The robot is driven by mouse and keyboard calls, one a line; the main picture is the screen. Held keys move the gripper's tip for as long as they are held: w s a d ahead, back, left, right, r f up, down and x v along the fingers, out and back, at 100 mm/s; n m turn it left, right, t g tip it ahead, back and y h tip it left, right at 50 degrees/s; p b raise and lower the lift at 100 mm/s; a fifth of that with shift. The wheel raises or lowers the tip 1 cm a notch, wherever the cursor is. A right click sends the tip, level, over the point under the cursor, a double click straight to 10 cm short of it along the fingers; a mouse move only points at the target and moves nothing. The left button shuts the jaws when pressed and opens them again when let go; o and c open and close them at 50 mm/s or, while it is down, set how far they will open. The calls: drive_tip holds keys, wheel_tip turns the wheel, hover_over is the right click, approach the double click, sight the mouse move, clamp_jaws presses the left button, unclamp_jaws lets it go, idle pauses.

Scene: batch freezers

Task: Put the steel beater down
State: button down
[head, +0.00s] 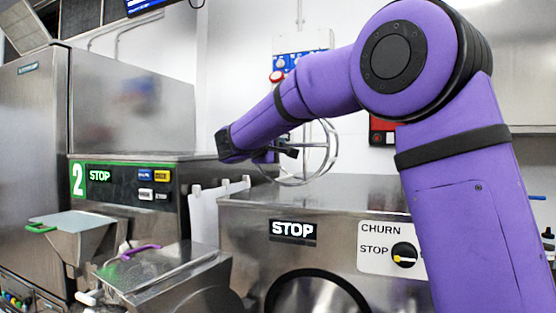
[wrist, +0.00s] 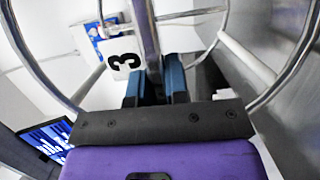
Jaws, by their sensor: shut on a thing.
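The steel beater (head: 333,146), a set of curved wire loops around a central shaft, is held in the air above the top of the steel machine with the CHURN panel. My gripper (head: 285,150) is shut on the beater, seen from the side in the head view. In the wrist view the blue-padded fingers of my gripper (wrist: 156,82) close on the beater's central shaft (wrist: 147,35), and its loops curve to both sides. The beater appears apart from the machine top below it. The fingertips are partly hidden behind the shaft.
The flat steel top (head: 330,190) of the CHURN machine looks clear below. A machine marked 2 (head: 120,185) stands to the left, with a hopper (head: 75,228) and a purple-handled tool (head: 140,250) in front. A wall panel with blue and red buttons (head: 290,65) is behind.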

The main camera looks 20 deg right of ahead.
sight(278, 179)
drive_tip(key=shift+w+d, duration=0.1)
drive_tip(key=shift+w, duration=0.7)
drive_tip(key=shift+f, duration=1.8)
drive_tip(key=shift+w+f, duration=0.1)
drive_tip(key=c, duration=1.1)
unclamp_jaws()
